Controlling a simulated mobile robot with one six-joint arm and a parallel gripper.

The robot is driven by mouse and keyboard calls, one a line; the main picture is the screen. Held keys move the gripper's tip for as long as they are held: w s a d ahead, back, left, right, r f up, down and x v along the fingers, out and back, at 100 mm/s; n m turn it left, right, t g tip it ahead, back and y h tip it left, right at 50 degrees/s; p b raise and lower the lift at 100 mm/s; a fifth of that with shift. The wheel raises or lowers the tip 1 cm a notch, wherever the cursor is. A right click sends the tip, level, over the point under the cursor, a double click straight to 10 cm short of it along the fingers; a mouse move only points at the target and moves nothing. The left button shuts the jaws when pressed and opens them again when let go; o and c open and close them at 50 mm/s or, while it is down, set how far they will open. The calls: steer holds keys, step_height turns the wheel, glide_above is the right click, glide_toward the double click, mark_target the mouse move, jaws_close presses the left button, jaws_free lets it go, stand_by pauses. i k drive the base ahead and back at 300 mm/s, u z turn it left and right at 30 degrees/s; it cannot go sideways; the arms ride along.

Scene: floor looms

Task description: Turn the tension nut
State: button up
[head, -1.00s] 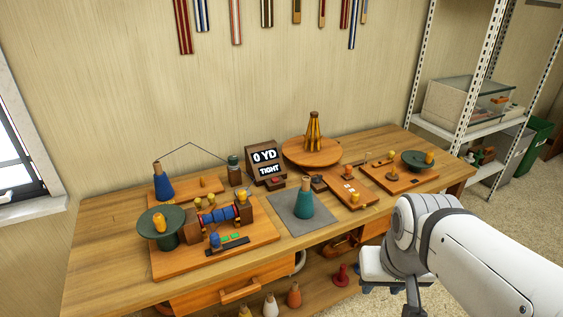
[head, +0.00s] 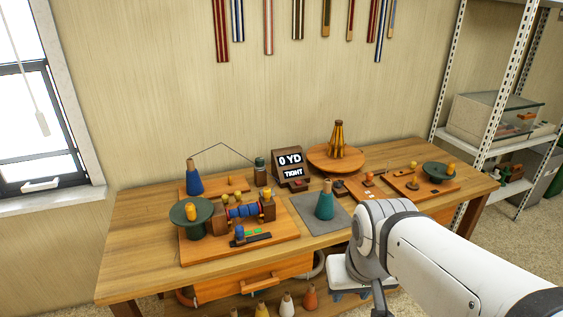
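A wooden winding unit sits on the left board (head: 212,253) on the workbench. It has a blue spool (head: 243,211) between brown blocks, with small yellow knobs (head: 225,198) on top. A dark green wheel (head: 190,212) with a yellow knob stands at its left. I cannot tell which small part is the tension nut. A display (head: 290,167) behind reads "0 YD" and "TIGHT". My arm reaches in from the lower right. My gripper (head: 380,298) hangs at its lower end, in front of the bench, apart from the boards. Its fingers are not clear.
A teal cone (head: 325,203) stands on a grey mat (head: 307,212) at bench centre. A blue cone (head: 194,178) stands at the back left, under a thin wire. Behind is a round turntable (head: 319,162). The bench's left front (head: 135,265) is clear. Metal shelves (head: 493,135) stand right.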

mark_target(259, 161)
steer(key=i, duration=1)
steer(key=u, duration=1.65)
steer(key=k, duration=0.75)
steer(key=z, duration=0.75)
steer(key=i, duration=0.95)
steer(key=u, duration=0.05)
